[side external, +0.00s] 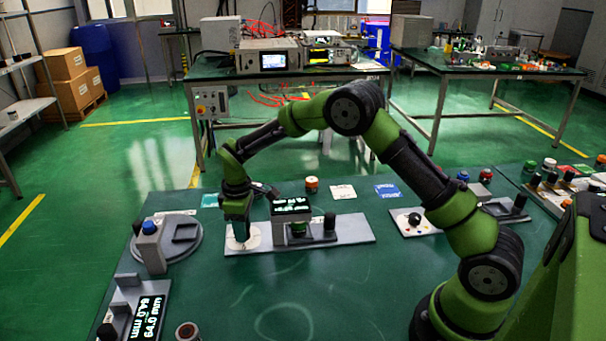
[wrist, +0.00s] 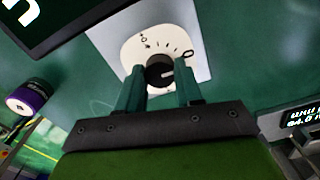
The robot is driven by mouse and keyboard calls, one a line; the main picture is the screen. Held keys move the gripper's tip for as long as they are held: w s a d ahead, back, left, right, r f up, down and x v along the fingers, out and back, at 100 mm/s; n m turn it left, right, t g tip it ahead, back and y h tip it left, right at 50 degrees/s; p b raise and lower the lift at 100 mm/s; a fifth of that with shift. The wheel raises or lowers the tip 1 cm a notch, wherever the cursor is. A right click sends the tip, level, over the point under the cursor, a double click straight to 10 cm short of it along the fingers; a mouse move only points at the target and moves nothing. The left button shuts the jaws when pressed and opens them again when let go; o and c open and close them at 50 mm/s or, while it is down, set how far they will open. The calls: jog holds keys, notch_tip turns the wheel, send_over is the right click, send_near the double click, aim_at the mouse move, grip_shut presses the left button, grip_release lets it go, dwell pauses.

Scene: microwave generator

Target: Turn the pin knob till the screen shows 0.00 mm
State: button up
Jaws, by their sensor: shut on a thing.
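The pin knob (wrist: 158,72) is a black round knob with a white pointer line. It sits on a white dial (wrist: 180,38) with tick marks and a 0. My gripper (wrist: 160,85) is shut on the knob, one green finger on each side. In the side view my gripper (side external: 240,236) points straight down at the dial (side external: 250,241), on the left end of a grey plate (side external: 350,233); there it hides the knob. A black screen (side external: 291,205) with white characters stands on that plate to the right of the gripper. Its reading is too small to tell.
A grey round fixture with a blue-topped post (side external: 149,228) stands to the left. A second lit screen (side external: 148,318) is at the front left. A black post (side external: 330,222) stands on the plate right of the screen.

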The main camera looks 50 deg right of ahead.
jog(key=m, duration=0.5)
jog(key=shift+m, duration=0.4)
jog(key=m, duration=0.5)
jog(key=shift+r+m, duration=0.1)
jog(key=shift+m, duration=0.2)
jog(key=o, duration=1)
jog(key=shift+o, duration=0.2)
notch_tip(320, 180, up, 17)
